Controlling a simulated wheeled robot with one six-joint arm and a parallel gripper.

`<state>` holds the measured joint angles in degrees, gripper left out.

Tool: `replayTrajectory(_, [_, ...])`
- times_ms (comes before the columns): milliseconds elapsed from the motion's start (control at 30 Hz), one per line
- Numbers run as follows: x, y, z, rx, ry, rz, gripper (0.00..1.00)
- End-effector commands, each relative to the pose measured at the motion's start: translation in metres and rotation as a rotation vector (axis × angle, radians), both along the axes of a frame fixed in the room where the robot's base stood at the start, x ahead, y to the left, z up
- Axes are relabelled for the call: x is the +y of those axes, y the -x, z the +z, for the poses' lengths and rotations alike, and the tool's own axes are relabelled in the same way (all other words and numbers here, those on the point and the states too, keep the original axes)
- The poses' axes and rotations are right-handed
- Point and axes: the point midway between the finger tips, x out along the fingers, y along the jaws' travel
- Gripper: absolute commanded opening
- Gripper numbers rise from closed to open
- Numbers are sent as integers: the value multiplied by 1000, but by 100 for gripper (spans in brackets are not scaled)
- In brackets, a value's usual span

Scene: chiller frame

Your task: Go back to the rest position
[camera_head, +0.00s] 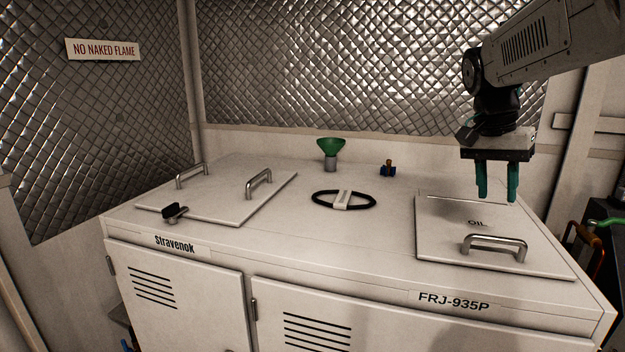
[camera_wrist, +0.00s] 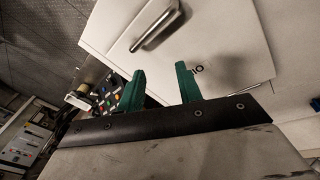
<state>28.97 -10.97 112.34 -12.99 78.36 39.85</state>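My gripper (camera_head: 497,182) hangs from my arm at the right of the head view, fingers pointing down. Its two green fingers are apart with nothing between them. It is above the OIL lid (camera_head: 436,226) of the white cabinet, in the air. In the wrist view my gripper (camera_wrist: 163,85) also shows open and empty, with the lid (camera_wrist: 222,40) and its metal handle (camera_wrist: 158,25) beyond the fingers.
The cabinet top (camera_head: 290,235) holds a green funnel (camera_head: 330,150), a black ring (camera_head: 344,200), a small blue-brown valve (camera_head: 388,169), a left lid (camera_head: 225,190) and a black latch (camera_head: 175,212). Quilted walls (camera_head: 370,70) stand behind. Pipes (camera_head: 590,240) are at the right.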

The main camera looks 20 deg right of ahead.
Motion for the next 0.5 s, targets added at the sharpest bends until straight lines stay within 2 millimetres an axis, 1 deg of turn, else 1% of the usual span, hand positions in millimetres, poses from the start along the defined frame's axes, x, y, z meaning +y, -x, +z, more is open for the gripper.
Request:
replayTrajectory(33, [28, 7, -3, -7, -14, 96, 35])
replayTrajectory(100, [60, 17, -11, -15, -36, 229, 35])
replayTrajectory(167, [87, 28, -18, -22, -55, 340, 35])
replayTrajectory(200, [103, 35, -24, -26, -67, 415, 35])
replayTrajectory(267, [127, 48, -33, -33, -83, 527, 35])
replayTrajectory(300, [142, 58, -40, -36, -94, 603, 35])
replayTrajectory(400, [175, 81, -59, -49, -119, 783, 35])
replayTrajectory(500, [199, 103, -77, -59, -138, 939, 35])
